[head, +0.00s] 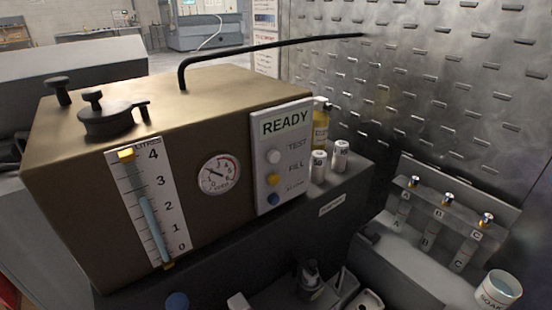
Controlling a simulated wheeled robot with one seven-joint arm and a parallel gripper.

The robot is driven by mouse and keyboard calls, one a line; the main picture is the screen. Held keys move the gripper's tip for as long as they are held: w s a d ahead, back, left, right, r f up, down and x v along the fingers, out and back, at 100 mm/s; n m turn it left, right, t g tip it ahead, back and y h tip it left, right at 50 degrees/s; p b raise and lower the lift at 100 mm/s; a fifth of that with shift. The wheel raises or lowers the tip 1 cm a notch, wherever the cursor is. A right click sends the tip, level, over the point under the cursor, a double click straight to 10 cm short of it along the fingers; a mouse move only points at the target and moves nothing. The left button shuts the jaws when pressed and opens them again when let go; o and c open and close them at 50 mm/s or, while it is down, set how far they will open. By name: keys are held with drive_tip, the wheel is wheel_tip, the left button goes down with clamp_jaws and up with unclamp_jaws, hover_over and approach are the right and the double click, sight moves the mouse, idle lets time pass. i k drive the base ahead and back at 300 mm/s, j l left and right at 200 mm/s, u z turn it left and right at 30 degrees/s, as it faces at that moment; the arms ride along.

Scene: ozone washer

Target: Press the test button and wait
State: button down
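The brown washer box (90,180) fills the left and middle. On its front right is a white control panel (285,122) reading READY. The test button (273,156) is the white round one beside the word TEST. Below it are a yellow button (271,180) beside FILL and a blue button (272,199) with an unclear label. Nothing touches or covers the buttons. Dark and grey parts (310,283) at the bottom edge, well below the panel, may be my arm and gripper. I cannot make out the fingers or whether they hold anything.
A round gauge (219,174) and a level scale (149,205) are left of the panel. Small white bottles (318,167) and a yellow bottle (320,130) stand right of it. A rack of labelled tubes (440,213) and a white cup (498,291) are at right.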

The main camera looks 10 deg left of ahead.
sight(274, 156)
drive_tip(key=k, duration=0.6)
drive_tip(key=z, duration=1.7)
drive_tip(key=k+j, duration=0.2)
drive_tip(key=j, duration=0.2)
drive_tip(key=k+j, duration=0.45)
drive_tip(key=j, duration=0.3)
drive_tip(key=k+j, duration=0.2)
drive_tip(key=j, duration=0.2)
